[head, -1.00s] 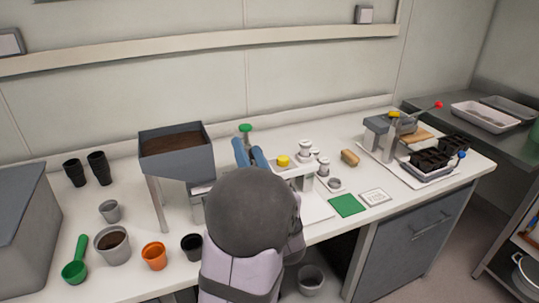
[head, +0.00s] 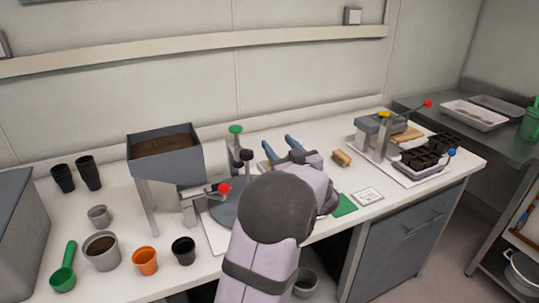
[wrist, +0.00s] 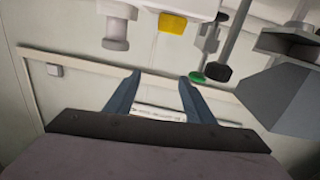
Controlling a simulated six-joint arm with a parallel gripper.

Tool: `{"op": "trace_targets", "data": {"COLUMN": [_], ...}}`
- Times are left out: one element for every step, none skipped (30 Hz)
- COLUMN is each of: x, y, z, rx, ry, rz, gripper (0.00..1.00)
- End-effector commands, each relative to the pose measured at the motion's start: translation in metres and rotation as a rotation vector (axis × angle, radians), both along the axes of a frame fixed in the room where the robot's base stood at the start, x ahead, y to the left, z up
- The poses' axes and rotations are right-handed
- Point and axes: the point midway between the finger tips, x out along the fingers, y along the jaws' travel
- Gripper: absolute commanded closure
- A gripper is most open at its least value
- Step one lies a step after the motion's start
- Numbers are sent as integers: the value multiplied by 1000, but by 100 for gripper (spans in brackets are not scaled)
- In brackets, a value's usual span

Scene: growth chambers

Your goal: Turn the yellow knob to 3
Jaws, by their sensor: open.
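The yellow knob (wrist: 172,23) shows in the wrist view at the top edge, on a white device beside white cylindrical parts. In the head view my arm hides this knob, and no number marks are readable. My gripper (head: 281,147) is open, its two blue fingers pointing toward the wall over the middle of the bench. In the wrist view the empty gripper (wrist: 160,76) is apart from the knob, with bare wall beyond the fingertips. Another yellow top (head: 384,114) sits on the grey press at the right.
A grey soil hopper (head: 165,155) and a green-topped stand (head: 236,130) are left of my gripper. A red-tipped lever (head: 223,188) sticks out beside my arm. A tan block (head: 341,158) and a white card (head: 367,196) lie to the right.

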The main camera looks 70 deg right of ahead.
Motion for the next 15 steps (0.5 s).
{"op": "trace_targets", "data": {"x": [0, 0, 0, 0, 0, 0, 0, 0, 0, 0, 0, 0, 0, 0, 1], "y": [0, 0, 0, 0, 0, 0, 0, 0, 0, 0, 0, 0, 0, 0, 0], "z": [-5, -7, -12, -15, -19, -25, -30, -35, -42, -48, -54, -62, -68, -74, -80], "rx": [3, 4, 4, 5, 6, 5, 6, 7, 7, 8, 8, 8, 8, 8, 6], "ry": [-1, -1, -1, -2, -3, -2, -3, -3, -3, -4, -4, -4, -3, -3, -4], "rz": [0, 1, 1, 1, 1, 0, 0, 1, 1, 0, 0, 1, 1, 0, 0], "gripper": [51, 51, 51, 51, 51, 51, 51, 51, 51, 51, 51, 51, 51, 51, 51]}}
